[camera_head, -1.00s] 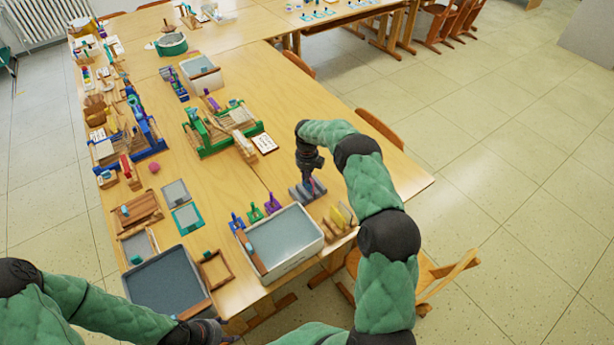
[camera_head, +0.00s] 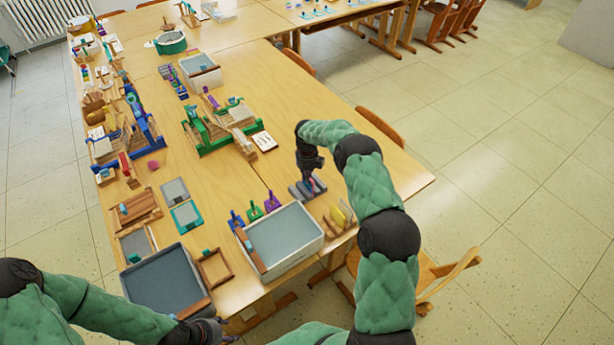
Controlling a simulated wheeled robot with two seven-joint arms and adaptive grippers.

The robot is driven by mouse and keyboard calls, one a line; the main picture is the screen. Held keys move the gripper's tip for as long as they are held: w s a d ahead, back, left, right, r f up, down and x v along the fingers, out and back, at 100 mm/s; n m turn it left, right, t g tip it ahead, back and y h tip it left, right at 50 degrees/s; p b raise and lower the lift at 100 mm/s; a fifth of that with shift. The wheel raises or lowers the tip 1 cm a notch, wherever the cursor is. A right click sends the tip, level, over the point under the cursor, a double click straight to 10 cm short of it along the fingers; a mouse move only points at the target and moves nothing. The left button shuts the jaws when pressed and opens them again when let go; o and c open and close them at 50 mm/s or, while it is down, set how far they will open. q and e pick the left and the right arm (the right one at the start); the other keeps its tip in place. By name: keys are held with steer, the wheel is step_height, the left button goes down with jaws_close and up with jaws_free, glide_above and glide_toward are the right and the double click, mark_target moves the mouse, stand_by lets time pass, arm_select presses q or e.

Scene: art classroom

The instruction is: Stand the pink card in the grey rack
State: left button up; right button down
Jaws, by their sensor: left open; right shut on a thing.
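The grey rack (camera_head: 296,193) stands on the table behind the grey basin, near the table's right side. My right gripper (camera_head: 311,174) points down over the rack and is shut on the pink card (camera_head: 317,184). Only a small pinkish part of the card shows, at the rack's slots. The fingers hide the rest. I cannot tell whether its lower edge touches the rack's bottom. My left gripper (camera_head: 222,331) is open and empty, low near the table's front edge.
A grey basin (camera_head: 318,239) and a wooden rack with yellowish pieces (camera_head: 334,225) stand in front of the grey rack. Blue, green and purple small tools (camera_head: 254,211) stand to its left. A green press (camera_head: 206,142) stands behind. Bare table lies right of my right gripper.

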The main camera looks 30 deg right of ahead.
steer(key=c, duration=1.2)
jaws_free()
steer(key=shift+c, duration=0.2)
step_height(320, 180, up, 12)
